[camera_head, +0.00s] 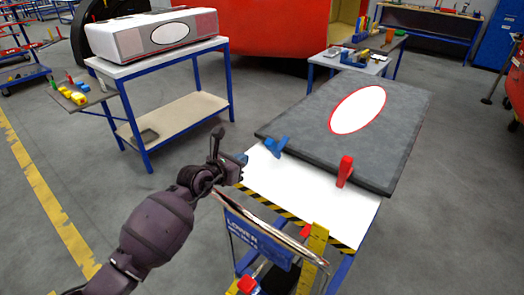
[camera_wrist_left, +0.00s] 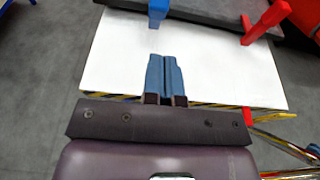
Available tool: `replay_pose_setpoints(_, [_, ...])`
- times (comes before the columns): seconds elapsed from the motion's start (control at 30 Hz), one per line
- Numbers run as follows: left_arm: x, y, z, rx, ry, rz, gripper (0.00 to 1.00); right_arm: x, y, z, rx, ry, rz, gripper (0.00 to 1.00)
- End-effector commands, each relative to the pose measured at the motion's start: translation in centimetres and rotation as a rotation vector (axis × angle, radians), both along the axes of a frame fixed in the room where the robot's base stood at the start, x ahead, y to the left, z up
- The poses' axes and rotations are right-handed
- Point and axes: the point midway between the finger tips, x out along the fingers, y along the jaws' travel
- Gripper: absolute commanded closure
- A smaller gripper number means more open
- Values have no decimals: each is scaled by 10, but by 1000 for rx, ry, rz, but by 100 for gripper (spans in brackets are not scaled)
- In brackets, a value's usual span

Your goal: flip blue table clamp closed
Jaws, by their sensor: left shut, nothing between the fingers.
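The blue table clamp (camera_head: 275,146) sits at the near left edge of the dark grey panel (camera_head: 400,115) on the white-topped cart. It looks low and tilted, with an arm reaching left over the white top. In the left wrist view the blue clamp (camera_wrist_left: 157,12) is cut off by the top edge, straight ahead of my fingers. My left gripper (camera_head: 243,160) is at the cart's left edge, short of the clamp and apart from it. Its blue fingers (camera_wrist_left: 163,76) are pressed together and empty. My right gripper is not in view.
A red clamp (camera_head: 345,171) stands upright on the panel's near edge, right of the blue one. The white cart top (camera_head: 300,190) is bare before the panel. A chrome handrail (camera_head: 270,230) and a yellow strip (camera_head: 312,258) are at the front. A blue-framed table (camera_head: 150,70) stands left.

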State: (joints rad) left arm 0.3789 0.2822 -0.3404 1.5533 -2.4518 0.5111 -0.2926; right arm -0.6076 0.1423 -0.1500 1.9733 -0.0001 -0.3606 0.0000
Motion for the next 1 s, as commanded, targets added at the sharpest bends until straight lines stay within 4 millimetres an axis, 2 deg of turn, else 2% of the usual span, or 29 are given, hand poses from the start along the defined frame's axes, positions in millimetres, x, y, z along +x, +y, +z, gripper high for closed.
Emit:
replay_pose_setpoints(0.27, [6, -4, -1, -3, 0, 0, 100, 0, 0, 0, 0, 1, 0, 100])
replay_pose_setpoints(0.8, [60, -41, -19, -3, 0, 0, 100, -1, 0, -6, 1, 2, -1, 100])
replay_pose_setpoints(1.0, [74, -50, -24, -3, -1, 0, 100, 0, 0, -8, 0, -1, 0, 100])
